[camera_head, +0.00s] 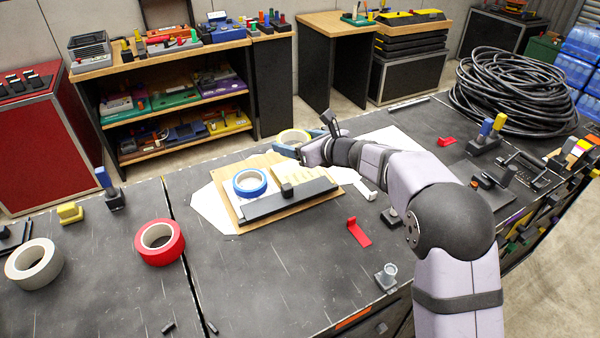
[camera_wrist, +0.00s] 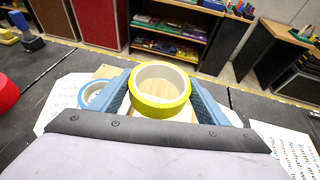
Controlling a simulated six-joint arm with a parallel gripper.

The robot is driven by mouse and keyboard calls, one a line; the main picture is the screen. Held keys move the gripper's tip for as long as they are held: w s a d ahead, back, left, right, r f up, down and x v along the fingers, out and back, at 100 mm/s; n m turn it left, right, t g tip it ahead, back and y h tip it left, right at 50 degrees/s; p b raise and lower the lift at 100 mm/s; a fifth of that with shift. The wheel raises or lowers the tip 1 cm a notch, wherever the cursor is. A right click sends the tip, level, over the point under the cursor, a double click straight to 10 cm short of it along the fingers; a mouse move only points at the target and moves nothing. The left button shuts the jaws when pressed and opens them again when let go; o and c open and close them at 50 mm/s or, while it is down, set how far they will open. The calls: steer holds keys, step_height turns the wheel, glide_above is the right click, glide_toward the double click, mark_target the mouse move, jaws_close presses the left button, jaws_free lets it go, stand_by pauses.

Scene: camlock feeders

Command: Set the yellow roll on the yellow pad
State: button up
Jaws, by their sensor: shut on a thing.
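My gripper (camera_head: 303,136) is shut on the yellow roll (camera_head: 293,131), at the far edge of the wooden board (camera_head: 228,198). In the wrist view the yellow roll (camera_wrist: 160,108) sits between the two blue fingers, its hole facing up. The roll appears raised above the board, but the exact height is hard to judge. A pale yellow pad (camera_head: 300,174) lies on the board, nearer the head camera than the roll. It is bare apart from a dark bar with a knob (camera_head: 287,201) along its near side. The wrist view does not clearly show the pad.
A blue roll (camera_head: 236,186) lies on the board left of the pad. A red roll (camera_head: 160,252) and a white roll (camera_head: 35,280) lie further left on the dark bench. A red bracket (camera_head: 359,233) lies right of the board.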

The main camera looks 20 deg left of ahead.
mark_target(301, 174)
steer(key=shift+w+d+r+m+t, duration=0.15)
steer(key=shift+w+d+m+t, duration=0.15)
steer(key=shift+w+d, duration=0.45)
steer(key=shift+a+f+p, duration=0.2)
steer(key=shift+f+p, duration=0.2)
steer(key=shift+f, duration=4.55)
steer(key=shift+f, duration=0.25)
steer(key=o, duration=0.9)
steer(key=shift+h, duration=0.3)
steer(key=shift+r, duration=0.25)
steer(key=shift+s+d+r+b, duration=0.1)
steer(key=shift+s+d+b, duration=0.15)
steer(key=shift+d, duration=0.2)
steer(key=b+v, duration=0.3)
steer(key=v, duration=0.6)
steer(key=shift+d+r, duration=0.15)
steer(key=shift+v, duration=0.85)
